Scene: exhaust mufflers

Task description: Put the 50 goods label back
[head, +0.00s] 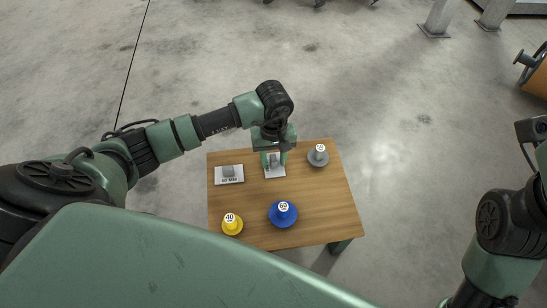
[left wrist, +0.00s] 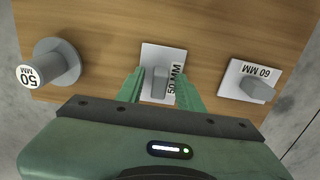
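The 50 mm label (left wrist: 176,57) is a white plate with a grey block handle, lying flat on the wooden table; it also shows in the head view (head: 275,174). My left gripper (left wrist: 162,84) is above it, with its green fingers apart on either side of the handle. Gaps show between the handle and both fingers. In the head view my left gripper (head: 273,158) hides part of the label. The grey 50 mm muffler piece (head: 318,156) stands to the right of the label; it also shows in the left wrist view (left wrist: 58,63). My right gripper is out of view.
A 60 mm label (head: 229,176) lies left of the 50 mm label. A yellow 40 piece (head: 232,224) and a blue 60 piece (head: 283,214) stand nearer the table's front edge. The wooden table (head: 330,205) has bare space at its right front.

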